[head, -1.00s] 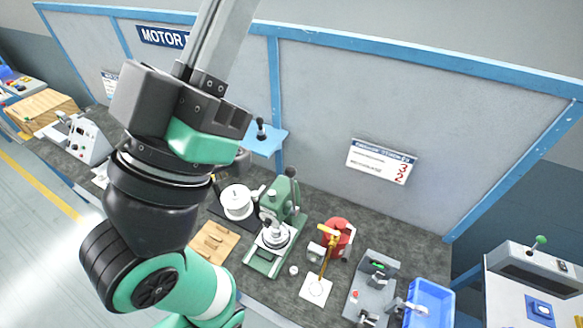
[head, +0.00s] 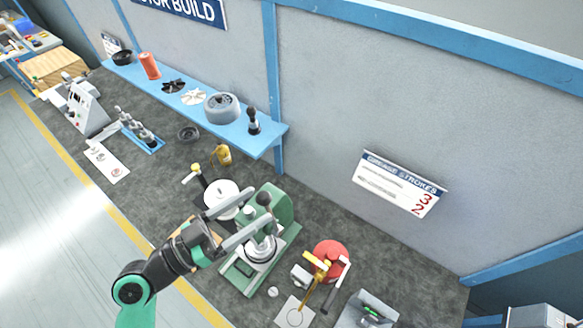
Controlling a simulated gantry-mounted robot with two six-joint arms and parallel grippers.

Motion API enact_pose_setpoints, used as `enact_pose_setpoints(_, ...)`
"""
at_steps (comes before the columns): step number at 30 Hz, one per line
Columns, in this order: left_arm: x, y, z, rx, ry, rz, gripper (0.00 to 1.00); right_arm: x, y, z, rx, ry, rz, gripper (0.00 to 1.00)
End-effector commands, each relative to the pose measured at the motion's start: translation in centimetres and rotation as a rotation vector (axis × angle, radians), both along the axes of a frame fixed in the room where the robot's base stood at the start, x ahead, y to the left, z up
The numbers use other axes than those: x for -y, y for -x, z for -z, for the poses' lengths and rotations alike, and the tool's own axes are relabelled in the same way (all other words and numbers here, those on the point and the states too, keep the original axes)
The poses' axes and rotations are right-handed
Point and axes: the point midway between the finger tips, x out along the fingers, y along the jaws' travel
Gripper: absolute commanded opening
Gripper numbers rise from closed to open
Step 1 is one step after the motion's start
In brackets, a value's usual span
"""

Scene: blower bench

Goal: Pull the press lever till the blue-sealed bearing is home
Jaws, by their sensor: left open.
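The green arbor press (head: 284,207) stands on the dark bench, right of centre. A silver round part (head: 261,249) sits low on the press's base, partly covered by my gripper. I cannot make out a blue seal or how deep any bearing sits. My right gripper is out of view.
A white round part (head: 222,196) stands left of the press. A red pot (head: 331,256) and a yellow-handled tool (head: 317,264) stand to its right. A blue shelf (head: 270,134) with motor parts runs behind. A grease-strokes sign (head: 399,184) hangs on the wall.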

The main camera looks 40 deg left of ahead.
Motion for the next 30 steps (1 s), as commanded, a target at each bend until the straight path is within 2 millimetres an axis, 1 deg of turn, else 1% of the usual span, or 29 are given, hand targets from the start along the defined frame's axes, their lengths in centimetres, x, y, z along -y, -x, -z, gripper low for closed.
enact_pose_setpoints(1,-1.1,1.1,2.6,-0.050,0.035,-0.049,0.76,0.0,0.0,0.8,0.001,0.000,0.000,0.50)
enact_pose_setpoints(3,-2.1,2.1,4.5,-0.090,0.067,-0.099,0.76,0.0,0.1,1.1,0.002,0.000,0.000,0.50)
enact_pose_setpoints(4,-2.5,2.4,4.9,-0.099,0.074,-0.116,0.76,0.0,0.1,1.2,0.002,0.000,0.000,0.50)
enact_pose_setpoints(6,-3.1,2.5,4.9,-0.098,0.075,-0.133,0.76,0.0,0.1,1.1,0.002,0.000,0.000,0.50)
enact_pose_setpoints(11,-3.0,2.0,4.9,-0.098,0.071,-0.130,0.76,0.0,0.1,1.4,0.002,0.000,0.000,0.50)
enact_pose_setpoints(14,-2.9,1.0,5.2,-0.098,0.066,-0.125,0.76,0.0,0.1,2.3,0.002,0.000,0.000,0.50)
enact_pose_setpoints(17,-2.5,-0.8,5.2,-0.090,0.067,-0.124,0.76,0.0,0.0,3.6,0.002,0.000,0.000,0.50)
enact_pose_setpoints(18,-2.5,-1.7,4.3,-0.096,0.072,-0.124,0.76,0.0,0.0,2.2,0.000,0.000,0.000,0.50)
enact_pose_setpoints(21,-2.2,-4.1,4.2,-0.097,0.071,-0.124,0.76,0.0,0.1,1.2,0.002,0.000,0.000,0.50)
enact_pose_setpoints(24,-2.0,-6.2,4.3,-0.097,0.073,-0.127,0.76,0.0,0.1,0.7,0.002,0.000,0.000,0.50)
enact_pose_setpoints(27,-1.9,-7.8,4.4,-0.097,0.072,-0.130,0.76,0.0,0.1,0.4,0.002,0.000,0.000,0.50)
enact_pose_setpoints(30,-1.8,-8.8,4.5,-0.097,0.073,-0.131,0.76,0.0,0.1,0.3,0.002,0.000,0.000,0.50)
